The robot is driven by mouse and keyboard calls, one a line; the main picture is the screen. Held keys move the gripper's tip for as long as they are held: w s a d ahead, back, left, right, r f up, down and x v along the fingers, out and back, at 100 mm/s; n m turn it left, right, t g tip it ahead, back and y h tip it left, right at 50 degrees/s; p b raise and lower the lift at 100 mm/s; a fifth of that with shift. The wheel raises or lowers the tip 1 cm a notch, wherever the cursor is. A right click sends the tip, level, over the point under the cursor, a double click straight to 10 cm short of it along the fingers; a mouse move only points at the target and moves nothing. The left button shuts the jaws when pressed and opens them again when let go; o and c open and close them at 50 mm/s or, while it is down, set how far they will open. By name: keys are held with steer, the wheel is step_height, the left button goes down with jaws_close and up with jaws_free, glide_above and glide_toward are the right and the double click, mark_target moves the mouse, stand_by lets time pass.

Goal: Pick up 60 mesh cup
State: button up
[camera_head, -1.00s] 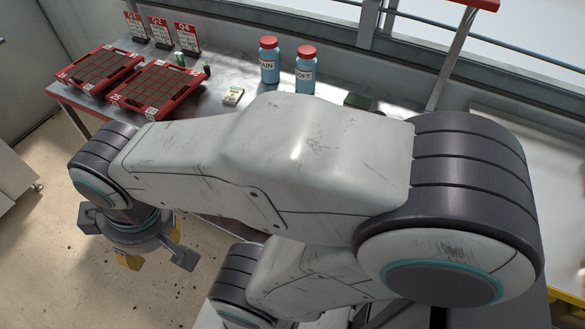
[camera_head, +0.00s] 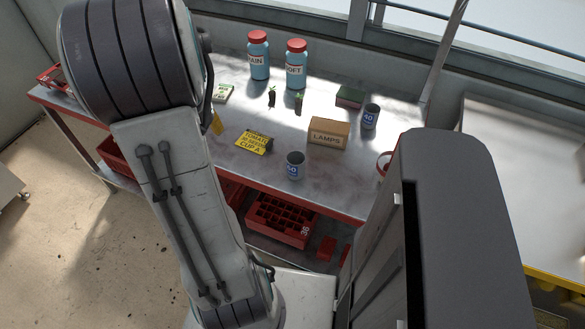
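A grey metal cup (camera_head: 295,166) with a blue label stands upright near the front edge of the metal table. Its label appears to read 60, though the print is small. A similar cup (camera_head: 369,117) marked 40 stands farther back to the right. My raised arm covers the left part of the table. Only a yellow bit, apparently a fingertip of my gripper (camera_head: 217,122), shows at the arm's right edge, left of the 60 cup and apart from it. The rest of my gripper is hidden, so its opening does not show.
A LAMPS box (camera_head: 327,134) stands between the cups. A yellow card (camera_head: 254,142) lies left of the 60 cup. Two blue bottles (camera_head: 258,57) (camera_head: 296,66) stand at the back. A red-rimmed object (camera_head: 384,163) is partly hidden at right. A red crate (camera_head: 280,221) sits below the table.

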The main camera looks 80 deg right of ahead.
mark_target(296, 167)
steer(key=s+d+f+m, duration=0.3)
steer(key=s, duration=0.3)
steer(key=s+d+f+m, duration=0.3)
steer(key=s+d+f, duration=0.1)
steer(key=s, duration=0.3)
steer(key=s+d+f+m+y+b, duration=0.1)
steer(key=s+d+f+m, duration=0.2)
steer(key=s, duration=0.3)
steer(key=shift+s+d+f+g, duration=0.2)
steer(key=shift+d+f+g, duration=0.1)
steer(key=shift+d+f, duration=0.15)
steer(key=shift+a+f, duration=0.15)
steer(key=shift+f, duration=1.5)
steer(key=shift+a+f, duration=0.1)
steer(key=shift+f, duration=1.55)
steer(key=shift+c, duration=0.4)
steer(key=c, duration=1.2)
steer(key=shift+o, duration=0.2)
steer(key=shift+r, duration=0.1)
